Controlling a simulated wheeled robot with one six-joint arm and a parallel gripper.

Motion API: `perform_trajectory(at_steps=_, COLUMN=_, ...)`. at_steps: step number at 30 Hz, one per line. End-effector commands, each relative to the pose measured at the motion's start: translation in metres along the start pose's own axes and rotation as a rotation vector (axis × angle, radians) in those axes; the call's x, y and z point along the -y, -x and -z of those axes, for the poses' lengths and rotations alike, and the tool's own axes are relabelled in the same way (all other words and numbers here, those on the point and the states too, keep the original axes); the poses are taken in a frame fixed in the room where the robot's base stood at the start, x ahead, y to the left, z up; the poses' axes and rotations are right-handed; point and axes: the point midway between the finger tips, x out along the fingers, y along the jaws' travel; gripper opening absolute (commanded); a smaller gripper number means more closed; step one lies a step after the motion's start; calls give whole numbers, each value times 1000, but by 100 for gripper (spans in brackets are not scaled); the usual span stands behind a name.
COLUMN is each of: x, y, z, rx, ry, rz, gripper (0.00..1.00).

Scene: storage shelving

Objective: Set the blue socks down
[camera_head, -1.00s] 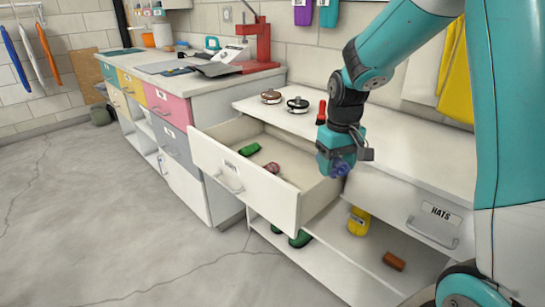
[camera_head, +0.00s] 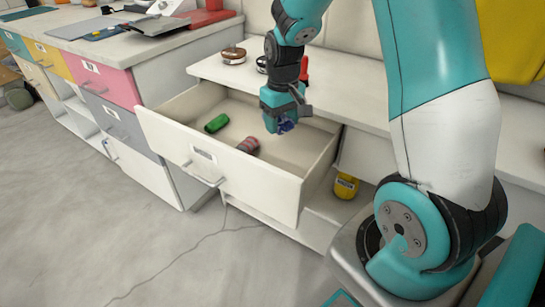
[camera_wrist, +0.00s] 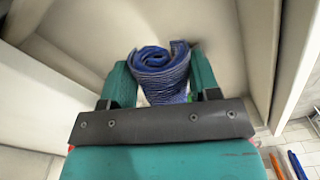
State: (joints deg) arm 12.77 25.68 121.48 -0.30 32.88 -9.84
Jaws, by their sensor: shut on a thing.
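The blue socks (camera_wrist: 160,75) are a rolled bundle between the two fingers of my gripper (camera_wrist: 160,88) in the wrist view. My gripper is shut on them. In the head view the socks (camera_head: 286,126) show as a small blue patch below my gripper (camera_head: 284,118). They are over the right part of the open drawer (camera_head: 235,183). I cannot tell how high they are above its floor. A green roll (camera_head: 217,123) and a reddish roll (camera_head: 249,145) lie in the drawer, to the left of the socks.
The white counter (camera_head: 345,88) behind the drawer holds a brown-topped round item (camera_head: 233,56) and a red item (camera_head: 303,68). A yellow item (camera_head: 346,186) sits on the lower shelf to the right. Grey floor (camera_head: 90,220) is clear in front.

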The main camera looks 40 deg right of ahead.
Motion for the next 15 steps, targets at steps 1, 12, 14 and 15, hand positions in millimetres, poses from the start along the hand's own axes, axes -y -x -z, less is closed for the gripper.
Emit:
perform_trajectory(at_steps=1, x=0, y=-20, z=-1, rx=7, ry=1, rz=1, gripper=32)
perform_trajectory(at_steps=12, x=2, y=-94, z=0, rx=1, ry=4, rz=0, gripper=32)
perform_trajectory(at_steps=14, x=2, y=-97, z=1, rx=-1, ry=4, rz=0, gripper=32)
perform_trajectory(at_steps=15, x=2, y=-99, z=1, rx=0, ry=4, rz=0, gripper=32)
